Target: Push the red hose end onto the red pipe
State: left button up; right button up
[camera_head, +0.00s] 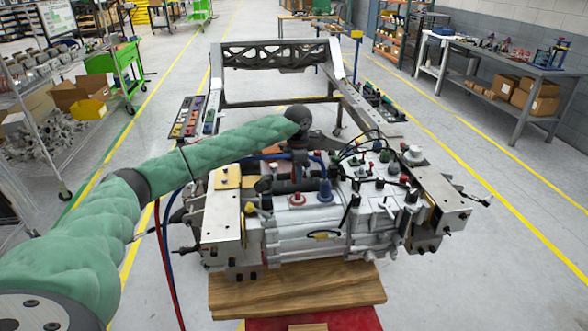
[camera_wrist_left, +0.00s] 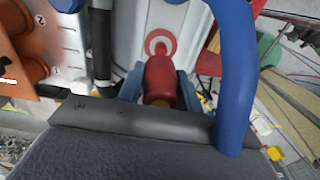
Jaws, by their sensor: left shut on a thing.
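My left gripper (camera_wrist_left: 158,84) has its blue fingers shut on the red hose end (camera_wrist_left: 161,76) in the left wrist view. The hose end points at the red pipe (camera_wrist_left: 160,37), a red ring with a pale centre on a white surface. The two look close in line; I cannot tell if they touch. In the head view, my left arm reaches over the chassis from the left, with its wrist above the engine block. The red pipe base (camera_head: 297,200) shows near the block's middle; the fingers are hard to make out there. My right gripper is not in view.
A blue hose (camera_wrist_left: 235,70) curves close by on the right in the left wrist view. A blue pipe fitting (camera_head: 325,191) stands beside the red one. Cables and small coloured caps crowd the engine block (camera_head: 310,245). A wooden board (camera_head: 300,290) lies in front.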

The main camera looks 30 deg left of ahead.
aim_at(298, 193)
pick_arm(q)
jog(key=shift+s+d+f, duration=0.1)
jog(key=shift+d+f, duration=0.05)
jog(key=shift+f, duration=0.5)
notch_tip(298, 193, down, 2)
jog(key=shift+f+b, duration=0.2)
jog(key=shift+b, duration=0.15)
jog(key=shift+r, duration=0.15)
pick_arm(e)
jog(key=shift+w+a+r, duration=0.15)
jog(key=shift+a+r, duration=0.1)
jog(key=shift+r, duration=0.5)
pick_arm(q)
jog(key=shift+d, duration=0.1)
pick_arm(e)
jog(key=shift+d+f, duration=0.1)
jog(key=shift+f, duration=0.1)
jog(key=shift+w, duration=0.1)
pick_arm(q)
jog(key=shift+b, duration=0.8)
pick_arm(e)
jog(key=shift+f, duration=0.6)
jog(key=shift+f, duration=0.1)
pick_arm(q)
jog(key=shift+f+b, duration=0.9)
jog(key=shift+f, duration=0.5)
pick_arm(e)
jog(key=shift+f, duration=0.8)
